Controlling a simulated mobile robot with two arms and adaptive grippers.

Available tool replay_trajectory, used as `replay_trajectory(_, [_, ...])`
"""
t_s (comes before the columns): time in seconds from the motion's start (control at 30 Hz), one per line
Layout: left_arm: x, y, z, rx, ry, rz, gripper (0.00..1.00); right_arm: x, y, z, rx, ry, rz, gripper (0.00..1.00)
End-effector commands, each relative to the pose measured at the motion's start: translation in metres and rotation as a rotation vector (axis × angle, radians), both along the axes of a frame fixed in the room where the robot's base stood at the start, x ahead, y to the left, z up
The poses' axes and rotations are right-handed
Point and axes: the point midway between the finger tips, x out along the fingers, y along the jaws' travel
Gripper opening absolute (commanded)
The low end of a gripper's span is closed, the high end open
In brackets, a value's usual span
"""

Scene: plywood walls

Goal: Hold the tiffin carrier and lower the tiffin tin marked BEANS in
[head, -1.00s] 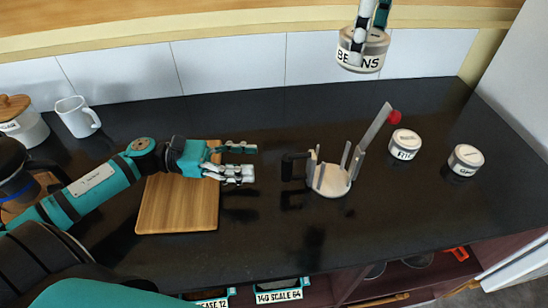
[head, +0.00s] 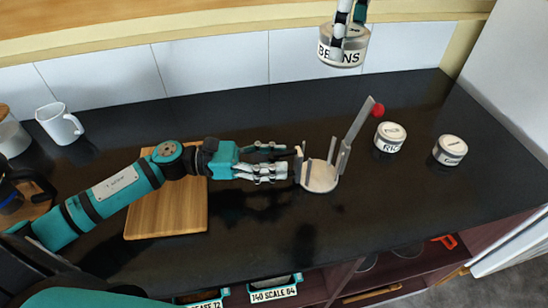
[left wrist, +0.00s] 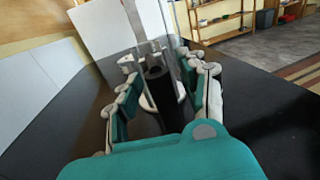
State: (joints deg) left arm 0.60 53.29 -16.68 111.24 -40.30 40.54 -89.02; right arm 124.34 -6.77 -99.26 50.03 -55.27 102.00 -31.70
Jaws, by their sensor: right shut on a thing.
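The tiffin carrier (head: 320,180) stands on the dark counter, a round pale base with upright grey strips and a longer tilted arm with a red knob. My left gripper (head: 285,161) is level beside its left side. In the left wrist view the carrier's black handle (left wrist: 155,88) stands between the fingers of my left gripper (left wrist: 168,66), with gaps on both sides. In the head view the fingers mostly hide this handle. My right gripper (head: 349,28) is shut on the tin marked BEANS (head: 335,57), held upright high above and behind the carrier.
A wooden board (head: 165,211) lies under my left arm. A white mug (head: 60,124) stands far left. The counter in front of the carrier is clear.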

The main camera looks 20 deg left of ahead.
Motion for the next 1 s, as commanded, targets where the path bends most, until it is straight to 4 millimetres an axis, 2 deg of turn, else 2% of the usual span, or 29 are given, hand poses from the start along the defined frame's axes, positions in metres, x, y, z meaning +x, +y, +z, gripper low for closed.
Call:
replay_trajectory(0.03, [0.0000, 0.0002, 0.0000, 0.000, 0.000, 0.000, 0.33, 0.0000, 0.0000, 0.0005, 0.001, -0.001, 0.000, 0.27])
replay_trajectory(0.3, [0.0000, 0.0003, -0.0001, 0.000, 0.000, 0.000, 0.00, 0.0000, 0.0000, 0.0005, 0.001, -0.001, 0.000, 0.27])
replay_trajectory(0.67, [-0.0002, 0.0003, -0.0001, 0.001, 0.000, 0.000, 0.00, 0.0000, 0.0000, 0.0005, 0.001, -0.001, 0.000, 0.27])
replay_trajectory(0.7, [-0.0002, 0.0002, -0.0002, 0.001, 0.000, 0.000, 0.14, 0.0000, 0.0000, 0.0005, 0.001, -0.001, 0.000, 0.27])
replay_trajectory(0.9, [-0.0002, 0.0004, -0.0001, 0.001, 0.000, 0.000, 0.40, 0.0000, 0.0000, 0.0005, 0.001, -0.001, 0.000, 0.27])
replay_trajectory(1.0, [-0.0001, 0.0003, -0.0001, 0.001, 0.000, 0.000, 0.40, 0.0000, 0.0000, 0.0005, 0.001, -0.001, 0.000, 0.27])
